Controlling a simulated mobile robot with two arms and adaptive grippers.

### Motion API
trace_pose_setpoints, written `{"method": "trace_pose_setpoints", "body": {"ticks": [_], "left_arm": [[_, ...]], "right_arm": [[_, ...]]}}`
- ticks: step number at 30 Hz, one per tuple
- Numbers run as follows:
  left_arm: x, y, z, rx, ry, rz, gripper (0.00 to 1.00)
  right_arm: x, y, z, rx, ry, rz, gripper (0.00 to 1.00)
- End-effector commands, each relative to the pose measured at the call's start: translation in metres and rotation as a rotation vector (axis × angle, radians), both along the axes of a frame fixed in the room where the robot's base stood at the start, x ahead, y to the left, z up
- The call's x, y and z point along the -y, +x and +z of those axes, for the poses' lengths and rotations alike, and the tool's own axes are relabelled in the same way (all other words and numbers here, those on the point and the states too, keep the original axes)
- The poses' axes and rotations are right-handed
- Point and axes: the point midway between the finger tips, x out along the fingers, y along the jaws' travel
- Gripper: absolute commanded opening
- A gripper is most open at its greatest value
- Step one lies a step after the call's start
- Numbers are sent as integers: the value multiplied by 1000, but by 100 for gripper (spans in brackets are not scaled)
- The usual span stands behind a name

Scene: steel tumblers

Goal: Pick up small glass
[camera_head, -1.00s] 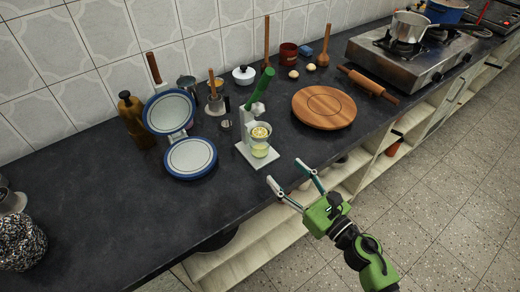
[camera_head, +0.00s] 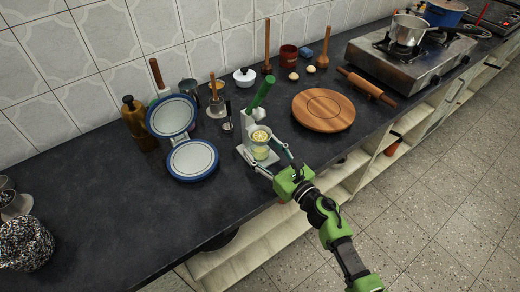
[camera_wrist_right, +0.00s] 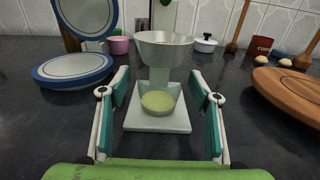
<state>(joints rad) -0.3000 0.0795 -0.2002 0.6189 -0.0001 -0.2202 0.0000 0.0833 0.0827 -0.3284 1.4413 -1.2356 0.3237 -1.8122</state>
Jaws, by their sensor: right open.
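The small glass (camera_wrist_right: 159,98) is clear, with pale green juice at its bottom. It stands on the white base (camera_wrist_right: 155,125) of the juicer, below the metal cup (camera_wrist_right: 163,47). In the head view the glass (camera_head: 261,153) is partly hard to make out against the juicer. The juicer's green lever (camera_head: 263,93) is raised. My right gripper (camera_wrist_right: 158,82) is open and empty, low in front of the juicer. Its two fingers point at the glass, one toward each side, with visible gaps. In the head view my right gripper (camera_head: 269,157) is at the counter's front edge. My left gripper is out of view.
An open blue-rimmed press (camera_head: 192,159) stands left of the juicer. A round wooden board (camera_head: 323,110) lies to the right. Behind are a white lidded pot (camera_head: 244,77) and a red mug (camera_head: 289,56).

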Motion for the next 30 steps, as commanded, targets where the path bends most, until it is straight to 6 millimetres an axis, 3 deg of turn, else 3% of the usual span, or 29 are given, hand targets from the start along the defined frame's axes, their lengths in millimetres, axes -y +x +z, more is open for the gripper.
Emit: {"method": "trace_pose_setpoints", "body": {"ticks": [6,11,22,30], "left_arm": [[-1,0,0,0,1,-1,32],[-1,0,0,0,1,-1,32],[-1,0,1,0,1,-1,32],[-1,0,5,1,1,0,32]], "right_arm": [[0,0,0,0,0,0,55],[0,0,0,1,-1,0,16],[0,0,2,1,-2,0,16],[2,-1,16,2,-5,-1,16]]}}
